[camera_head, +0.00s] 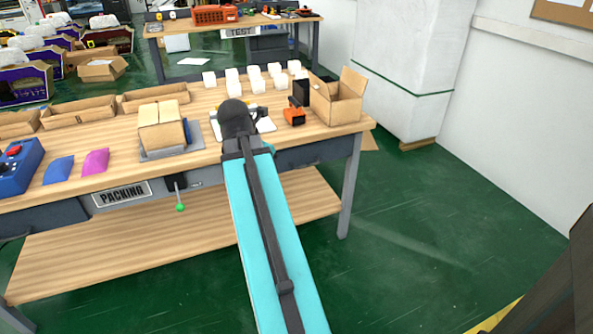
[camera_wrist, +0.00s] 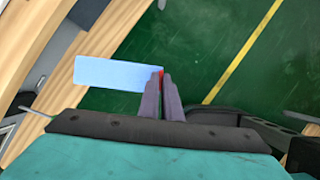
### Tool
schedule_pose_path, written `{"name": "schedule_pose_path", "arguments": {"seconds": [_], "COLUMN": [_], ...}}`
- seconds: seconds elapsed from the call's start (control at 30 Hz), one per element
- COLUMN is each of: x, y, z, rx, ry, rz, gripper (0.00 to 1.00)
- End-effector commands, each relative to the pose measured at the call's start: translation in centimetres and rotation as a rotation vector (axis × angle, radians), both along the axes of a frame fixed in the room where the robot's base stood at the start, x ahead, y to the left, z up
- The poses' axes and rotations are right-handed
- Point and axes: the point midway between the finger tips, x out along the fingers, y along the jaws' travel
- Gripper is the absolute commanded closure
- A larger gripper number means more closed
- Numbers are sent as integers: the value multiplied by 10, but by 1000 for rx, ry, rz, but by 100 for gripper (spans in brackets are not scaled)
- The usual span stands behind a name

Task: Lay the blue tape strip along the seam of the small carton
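The small carton (camera_head: 160,126) sits on a grey plate (camera_head: 196,134) on the packing table. Its top flaps are closed, with a seam across the middle of the top. In the wrist view the light blue tape strip (camera_wrist: 115,73) sticks out to the left from between the fingertips of my gripper (camera_wrist: 163,78). The two fingers are close together on the strip's right end. The strip hangs clear, with the table edge and green floor behind it. In the head view my arm hides the gripper, and I cannot make out the strip there.
An open carton (camera_head: 338,100) stands at the table's right end, with an orange-and-black dispenser (camera_head: 294,115) beside it. Several white blocks (camera_head: 232,76) stand behind. Long cardboard trays (camera_head: 78,109) line the back. Blue (camera_head: 58,170) and pink (camera_head: 95,162) pieces lie left of the carton.

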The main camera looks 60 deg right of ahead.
Motion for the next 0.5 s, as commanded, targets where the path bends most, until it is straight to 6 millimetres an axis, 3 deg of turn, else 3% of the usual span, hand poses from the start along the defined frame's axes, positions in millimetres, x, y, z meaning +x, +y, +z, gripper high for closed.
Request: {"name": "schedule_pose_path", "arguments": {"seconds": [0.1, 0.5], "x": [27, 100], "y": [24, 108], "z": [-5, -20], "rx": [1, 5], "ry": [1, 2], "rz": [41, 131], "gripper": [100, 100]}}
